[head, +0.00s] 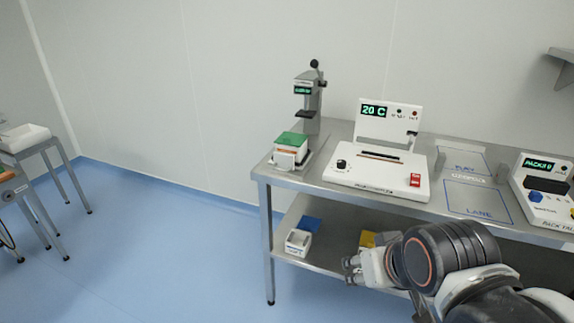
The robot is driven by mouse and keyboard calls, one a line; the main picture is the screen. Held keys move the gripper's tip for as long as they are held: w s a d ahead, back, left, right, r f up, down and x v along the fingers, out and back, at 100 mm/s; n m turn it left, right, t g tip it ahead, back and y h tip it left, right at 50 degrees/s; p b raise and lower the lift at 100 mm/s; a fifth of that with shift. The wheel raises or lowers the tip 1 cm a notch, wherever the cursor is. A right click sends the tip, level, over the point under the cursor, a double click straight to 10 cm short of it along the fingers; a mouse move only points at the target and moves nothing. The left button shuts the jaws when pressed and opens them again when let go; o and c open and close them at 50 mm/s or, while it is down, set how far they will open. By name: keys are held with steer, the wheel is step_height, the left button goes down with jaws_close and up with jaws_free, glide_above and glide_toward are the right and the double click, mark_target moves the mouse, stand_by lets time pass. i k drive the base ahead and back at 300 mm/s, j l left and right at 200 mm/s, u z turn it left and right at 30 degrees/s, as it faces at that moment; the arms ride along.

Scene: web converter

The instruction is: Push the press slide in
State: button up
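The press (309,102) stands at the left end of the steel table, with a small green display and a black ball-topped lever. At its front, a base carries the press slide (289,154), a white block with a green top and a thin orange-brown band. The slide appears to sit forward of the press column, near the table's front left edge. My gripper (350,269) is in front of the table, below its top and right of the press, apart from the slide. It points left. Its fingers are small and dark here, and their opening cannot be made out.
A white sealer unit (378,170) reading 20 C stands right of the press. Blue-outlined mats (478,201) and a pack tally device (543,190) are farther right. The lower shelf (330,256) holds a white bin (298,242).

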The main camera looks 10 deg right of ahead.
mark_target(285, 160)
steer(key=u, duration=0.15)
steer(key=i, duration=1.25)
steer(key=j+u, duration=0.05)
steer(key=j, duration=0.05)
